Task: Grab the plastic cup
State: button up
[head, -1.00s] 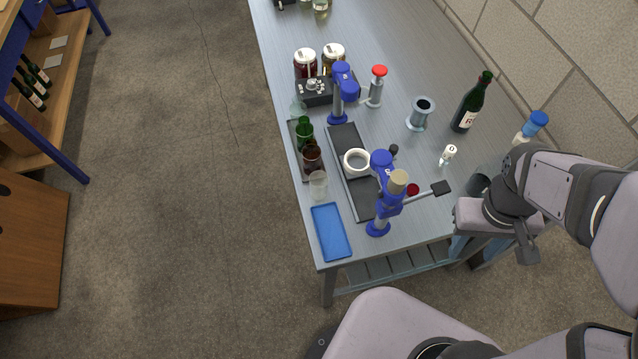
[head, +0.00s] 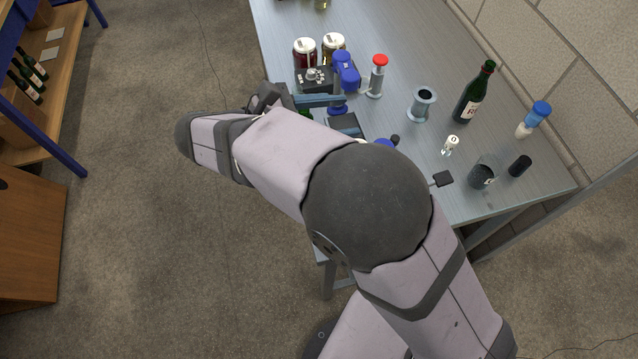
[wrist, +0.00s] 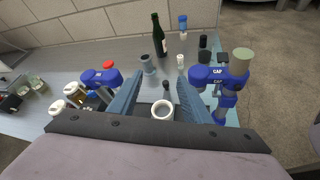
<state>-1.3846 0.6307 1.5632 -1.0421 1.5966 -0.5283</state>
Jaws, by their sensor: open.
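My gripper (head: 330,102) is open and empty above the left side of the table, its fingers pointing right. In the wrist view, the fingers (wrist: 158,95) stand apart on either side of a white ring (wrist: 163,110), which lies beyond them. A green cup (head: 305,113) shows only as a sliver behind my arm. The brown cup and clear cup seen earlier beside it are hidden now. A dark grey, see-through cup (head: 483,174) stands at the table's right side, also in the wrist view (wrist: 204,56). I cannot tell which cup is plastic.
Blue capping stands (head: 345,70) (wrist: 220,76) rise on both sides of my fingers. A green bottle (head: 472,95), a metal holder (head: 421,105), a small white bottle (head: 450,145) and a blue-topped bottle (head: 535,118) stand right. Lidded jars (head: 305,52) stand at the back left.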

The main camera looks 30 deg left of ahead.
jog(key=shift+s+a+f+n+t+h+b, duration=0.2)
jog(key=shift+s+a+f+n+t+b, duration=1)
jog(key=shift+f, duration=1.9)
jog(key=shift+s+a+f+n+t+h+b, duration=0.3)
jog(key=shift+s+f+b, duration=0.5)
jog(key=shift+f+b, duration=1.65)
jog(key=shift+s+a+f+n+t+h+b, duration=0.1)
jog(key=shift+s+a+f+n+t+b, duration=0.75)
jog(key=shift+f, duration=2.95)
jog(key=shift+d+p+x, duration=0.15)
jog(key=shift+p+x, duration=0.2)
jog(key=shift+x, duration=0.65)
jog(key=shift+d+p+x, duration=0.15)
jog(key=shift+p+x, duration=0.15)
jog(key=shift+x, duration=0.7)
jog(key=shift+s, duration=0.15)
jog(key=c, duration=0.8)
notch_tip(320, 180, up, 10)
jog(key=shift+b, duration=0.3)
